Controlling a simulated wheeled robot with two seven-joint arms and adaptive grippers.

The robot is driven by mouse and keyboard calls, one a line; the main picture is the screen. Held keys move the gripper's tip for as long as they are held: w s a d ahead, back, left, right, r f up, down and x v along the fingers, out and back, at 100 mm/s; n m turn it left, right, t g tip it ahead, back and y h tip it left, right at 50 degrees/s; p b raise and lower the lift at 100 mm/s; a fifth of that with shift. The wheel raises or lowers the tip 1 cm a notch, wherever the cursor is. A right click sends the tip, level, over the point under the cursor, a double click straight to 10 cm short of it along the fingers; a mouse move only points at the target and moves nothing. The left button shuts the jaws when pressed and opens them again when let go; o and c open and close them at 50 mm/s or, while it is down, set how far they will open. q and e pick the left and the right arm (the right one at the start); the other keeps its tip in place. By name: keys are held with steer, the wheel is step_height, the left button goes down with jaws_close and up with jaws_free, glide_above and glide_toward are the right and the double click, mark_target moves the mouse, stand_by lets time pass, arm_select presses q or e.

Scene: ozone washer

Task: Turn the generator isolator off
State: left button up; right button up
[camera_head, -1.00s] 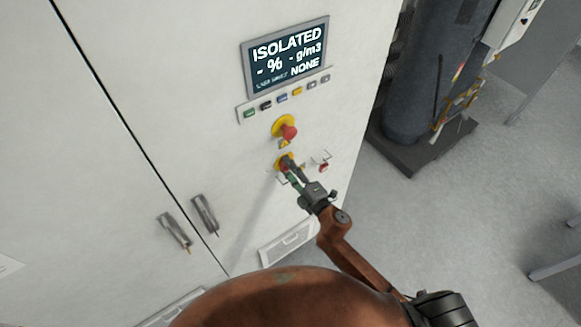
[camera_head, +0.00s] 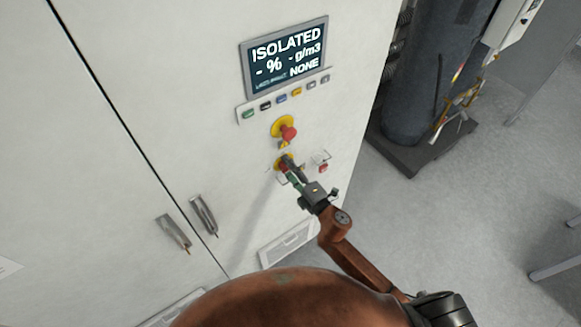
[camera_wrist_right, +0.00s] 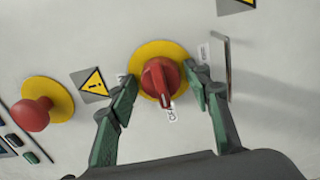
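The generator isolator appears to be a red rotary knob (camera_wrist_right: 160,82) on a round yellow plate (camera_wrist_right: 147,53). In the right wrist view its handle points down the picture, near a small label. In the head view the yellow plate (camera_head: 280,163) is partly hidden by my right gripper. My right gripper (camera_wrist_right: 160,78) is open, its green-padded fingers on either side of the knob. The right finger is very close to the knob; contact cannot be told. In the head view my right gripper (camera_head: 290,170) is at the cabinet front. My left gripper is not in view.
Above the knob are a red mushroom button (camera_head: 289,133), a button row (camera_head: 282,97) and a display (camera_head: 285,57) reading ISOLATED. A small red item (camera_head: 323,168) hangs at right. Door handles (camera_head: 204,215) project at lower left. A dark cylinder (camera_head: 425,80) stands at right.

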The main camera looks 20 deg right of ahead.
steer(key=shift+o, duration=0.4)
steer(key=shift+s+a, duration=0.1)
steer(key=v, duration=1.2)
